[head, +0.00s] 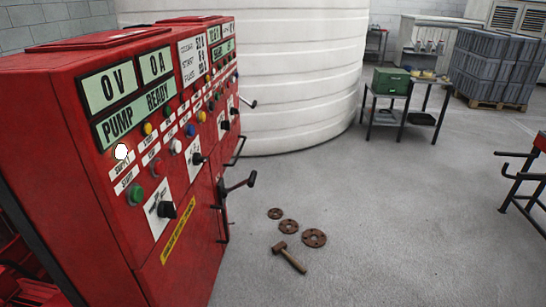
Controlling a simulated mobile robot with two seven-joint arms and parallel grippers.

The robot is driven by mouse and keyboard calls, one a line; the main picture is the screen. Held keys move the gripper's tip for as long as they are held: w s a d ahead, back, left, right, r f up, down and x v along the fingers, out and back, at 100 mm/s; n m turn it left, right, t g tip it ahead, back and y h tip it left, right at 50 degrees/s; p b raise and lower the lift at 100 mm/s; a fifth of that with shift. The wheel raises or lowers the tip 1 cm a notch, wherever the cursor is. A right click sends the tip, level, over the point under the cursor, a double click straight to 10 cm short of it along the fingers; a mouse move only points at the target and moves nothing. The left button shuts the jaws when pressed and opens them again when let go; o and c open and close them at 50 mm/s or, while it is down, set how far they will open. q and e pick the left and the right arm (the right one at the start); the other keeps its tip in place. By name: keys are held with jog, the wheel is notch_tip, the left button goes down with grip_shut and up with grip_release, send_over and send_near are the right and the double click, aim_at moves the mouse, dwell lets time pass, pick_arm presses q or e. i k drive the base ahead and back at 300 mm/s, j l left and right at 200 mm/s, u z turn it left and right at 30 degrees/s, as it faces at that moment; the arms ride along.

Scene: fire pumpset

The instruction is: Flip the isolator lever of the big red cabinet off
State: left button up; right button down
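The big red cabinet (95,190) fills the left side of the head view, its front face turned to the right. A dark lever (238,184) sticks out from its front at mid-height. A second, smaller lever (248,103) sticks out farther back and higher. I cannot tell which is the isolator lever or read their on or off positions. The near display (123,123) reads "PUMP READY", with 0 V and 0 A above it. A black rotary knob (167,209) sits lower on the front. Neither of my grippers is in view.
A hammer (289,258) and rusty flanges (314,238) lie on the floor right of the cabinet. A large white tank (290,70) stands behind. A small table (400,110) holds a green box (391,81).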

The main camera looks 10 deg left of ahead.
aim_at(250, 182)
jog(key=i+l, duration=0.2)
jog(key=i, duration=0.25)
jog(key=i+l, duration=0.2)
jog(key=i, duration=0.2)
jog(key=i+l, duration=0.2)
jog(key=i, duration=0.25)
jog(key=i+u, duration=0.15)
jog(key=u, duration=1.05)
jog(key=k, duration=0.1)
